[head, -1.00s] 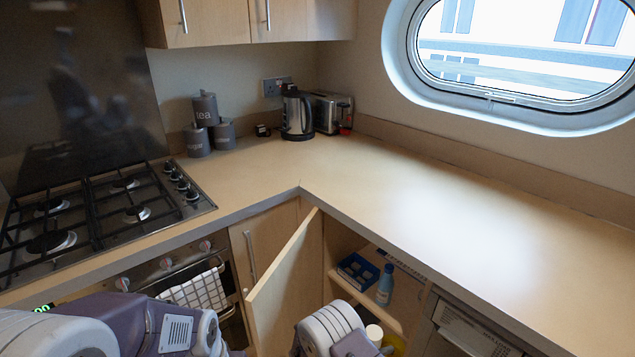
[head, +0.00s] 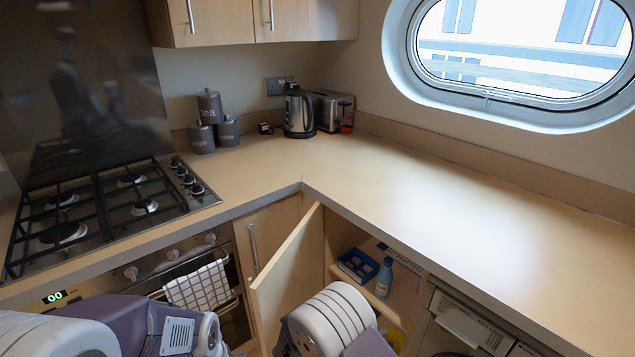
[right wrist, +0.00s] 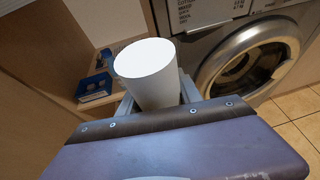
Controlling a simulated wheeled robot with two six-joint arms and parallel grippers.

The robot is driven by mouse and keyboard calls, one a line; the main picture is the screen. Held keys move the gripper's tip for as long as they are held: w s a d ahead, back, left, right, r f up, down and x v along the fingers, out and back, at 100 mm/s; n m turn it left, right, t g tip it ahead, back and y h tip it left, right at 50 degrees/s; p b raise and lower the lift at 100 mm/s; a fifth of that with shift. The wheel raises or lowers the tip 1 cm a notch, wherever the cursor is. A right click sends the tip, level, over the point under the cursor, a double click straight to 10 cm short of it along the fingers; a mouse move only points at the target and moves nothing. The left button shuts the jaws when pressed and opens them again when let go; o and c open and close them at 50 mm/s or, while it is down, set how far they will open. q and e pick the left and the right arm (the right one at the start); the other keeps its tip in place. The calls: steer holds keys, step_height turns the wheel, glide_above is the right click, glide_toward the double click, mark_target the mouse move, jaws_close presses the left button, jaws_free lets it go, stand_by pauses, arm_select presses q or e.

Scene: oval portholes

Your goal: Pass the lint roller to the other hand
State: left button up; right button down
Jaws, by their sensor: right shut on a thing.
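The lint roller (right wrist: 150,78) shows in the right wrist view as a white cylinder with its pale round end facing the camera. My right gripper (right wrist: 158,98) is shut on it; the finger edges show on both sides of the cylinder. Its handle cannot be made out. In the head view only grey and purple links of my two arms show along the bottom edge. Both grippers and the lint roller are out of sight there, so the state of my left gripper is not shown.
A cupboard door (head: 287,280) stands open below the worktop (head: 420,210). On the cupboard shelf are a blue box (head: 357,266) and a blue bottle (head: 384,278). A washing machine (right wrist: 252,62) is to the right. The hob (head: 100,210) is at left.

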steer(key=s+d+r+n+t, duration=0.1)
steer(key=s+d+r, duration=0.3)
steer(key=s+d, duration=0.3)
step_height(320, 180, up, 9)
steer(key=a+p, duration=0.1)
steer(key=p, duration=1.3)
steer(key=shift+s+a, duration=0.3)
steer(key=shift+a, duration=0.1)
steer(key=shift+f+y, duration=0.15)
steer(key=shift+y, duration=0.15)
